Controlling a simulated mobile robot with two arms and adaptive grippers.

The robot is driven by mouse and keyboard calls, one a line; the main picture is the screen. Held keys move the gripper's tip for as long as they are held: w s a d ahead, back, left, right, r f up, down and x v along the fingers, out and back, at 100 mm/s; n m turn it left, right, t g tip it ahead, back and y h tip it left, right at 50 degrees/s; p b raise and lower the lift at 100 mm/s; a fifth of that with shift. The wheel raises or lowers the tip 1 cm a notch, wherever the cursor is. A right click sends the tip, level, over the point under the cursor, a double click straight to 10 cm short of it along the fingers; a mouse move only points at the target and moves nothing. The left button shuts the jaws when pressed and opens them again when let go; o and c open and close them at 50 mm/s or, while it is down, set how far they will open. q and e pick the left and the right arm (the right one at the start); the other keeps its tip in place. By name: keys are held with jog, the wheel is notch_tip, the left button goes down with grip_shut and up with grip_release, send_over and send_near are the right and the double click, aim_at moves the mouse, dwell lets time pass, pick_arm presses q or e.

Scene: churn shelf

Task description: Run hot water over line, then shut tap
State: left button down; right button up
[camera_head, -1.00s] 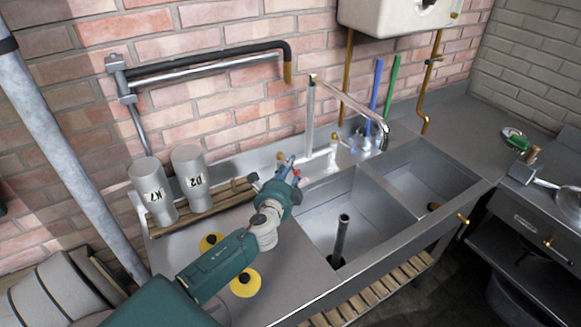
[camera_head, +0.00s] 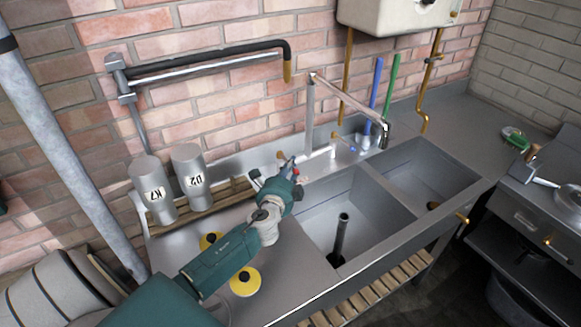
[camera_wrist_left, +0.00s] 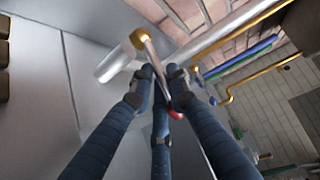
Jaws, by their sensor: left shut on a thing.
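The tap (camera_head: 309,118) has a tall upright and a long spout (camera_head: 352,103) reaching right, over the divider between the sink basins. No water stream is clear at its outlet (camera_head: 386,134). My left gripper (camera_head: 289,172) is at the tap's left base, above the left basin's back corner. In the left wrist view its fingers (camera_wrist_left: 162,85) are shut around a slim metal lever (camera_wrist_left: 150,48) with a brass end and a red tip (camera_wrist_left: 175,115). The fingers hide part of the lever. A dark upright tube (camera_head: 341,236) stands in the left basin. My right gripper is not in view.
Two grey canisters (camera_head: 153,190) marked K7 and D2 stand on a wooden rack left of my arm. Yellow discs (camera_head: 246,282) lie on the drainboard. A black-sleeved pipe (camera_head: 220,58) and a white heater (camera_head: 395,15) hang on the wall. The right basin (camera_head: 425,178) is open.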

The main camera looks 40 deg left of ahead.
pick_arm(q)
jog(key=shift+a+r, duration=0.1)
jog(key=shift+a, duration=0.05)
jog(key=shift+s+a+m+t+h+b, duration=0.15)
jog(key=shift+s+m+h, duration=0.15)
jog(key=shift+h, duration=0.25)
jog(key=shift+s+a+m+t+h+b, duration=0.15)
jog(key=shift+m+h, duration=0.25)
jog(key=shift+h, duration=0.15)
jog(key=h, duration=0.1)
jog(key=m+h+b, duration=0.1)
jog(key=s+a+m+h, duration=0.1)
jog(key=shift+f+b, duration=0.25)
jog(key=shift+b, duration=0.15)
jog(key=m+h+b, duration=0.2)
jog(key=a+h+b, duration=0.1)
jog(key=shift+s+m+h, duration=0.4)
jog(key=shift+s+a+r+m+h+b, duration=0.15)
jog(key=shift+a+r+m+h+b, duration=0.1)
jog(key=shift+m+h+b, duration=0.4)
jog(key=shift+b, duration=0.3)
jog(key=c, duration=1.7)
grip_release()
jog(key=shift+s, duration=0.15)
